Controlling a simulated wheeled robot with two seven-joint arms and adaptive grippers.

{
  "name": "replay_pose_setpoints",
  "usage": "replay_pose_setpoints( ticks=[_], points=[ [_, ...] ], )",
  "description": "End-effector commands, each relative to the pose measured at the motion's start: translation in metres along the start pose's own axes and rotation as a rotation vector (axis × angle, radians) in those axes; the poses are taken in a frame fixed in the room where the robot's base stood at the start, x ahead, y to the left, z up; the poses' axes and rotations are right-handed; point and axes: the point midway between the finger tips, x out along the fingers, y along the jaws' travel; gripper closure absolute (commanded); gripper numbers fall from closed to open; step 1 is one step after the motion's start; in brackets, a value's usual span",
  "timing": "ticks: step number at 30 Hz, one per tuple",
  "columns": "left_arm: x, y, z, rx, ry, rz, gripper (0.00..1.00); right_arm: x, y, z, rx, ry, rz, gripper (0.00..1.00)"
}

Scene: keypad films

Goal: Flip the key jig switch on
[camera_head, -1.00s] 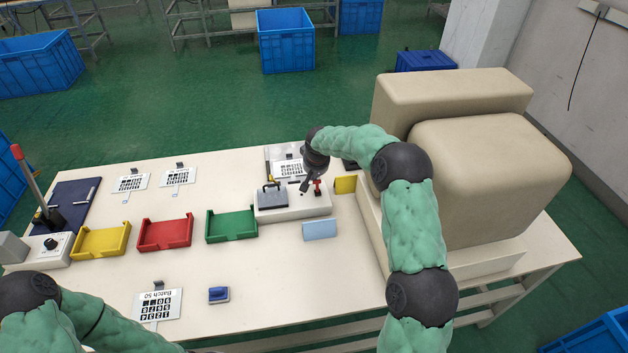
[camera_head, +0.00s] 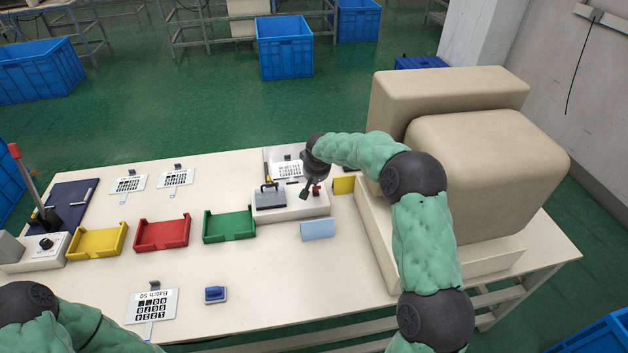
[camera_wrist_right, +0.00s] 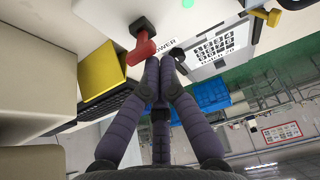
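The key jig (camera_head: 300,206) is a pale box on the table, with a grey clamp plate (camera_head: 269,198) on its left part. Its red switch lever (camera_head: 316,190) stands on the right part. In the right wrist view the red lever (camera_wrist_right: 141,50) sits on a dark base beside a "POWER" label. My right gripper (camera_head: 306,193) is low over the jig, just left of the lever. Its fingertips (camera_wrist_right: 160,66) are together and empty, close beside the lever's end; I cannot tell whether they touch it. My left arm shows at the lower left, its gripper out of view.
A yellow plate (camera_head: 343,185) and a large beige housing (camera_head: 490,170) stand right of the jig. A green tray (camera_head: 229,225) is left of it, a light blue block (camera_head: 317,230) in front. A keypad sheet (camera_head: 287,169) lies behind.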

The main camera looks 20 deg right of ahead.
Motion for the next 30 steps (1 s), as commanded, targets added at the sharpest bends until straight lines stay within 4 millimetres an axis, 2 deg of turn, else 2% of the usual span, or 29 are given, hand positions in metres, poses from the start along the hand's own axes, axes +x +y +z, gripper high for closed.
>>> replay_pose_setpoints(
  ticks=[9, 22, 26, 30],
  points=[
    [-0.007, 0.003, 0.000, 0.000, 0.000, 0.000, 0.60, -0.013, 0.000, -0.006, 0.000, 0.001, 0.000, 1.00],
    [-0.007, 0.003, 0.000, 0.000, 0.000, 0.000, 0.60, -0.016, 0.000, -0.006, 0.000, 0.001, 0.000, 1.00],
    [-0.007, 0.003, 0.000, 0.000, 0.000, 0.000, 0.60, -0.030, 0.000, -0.008, 0.001, 0.004, -0.001, 1.00],
    [-0.007, 0.003, 0.000, 0.000, 0.000, 0.000, 0.60, -0.056, 0.000, -0.007, 0.001, 0.004, 0.000, 1.00]
  ],
)
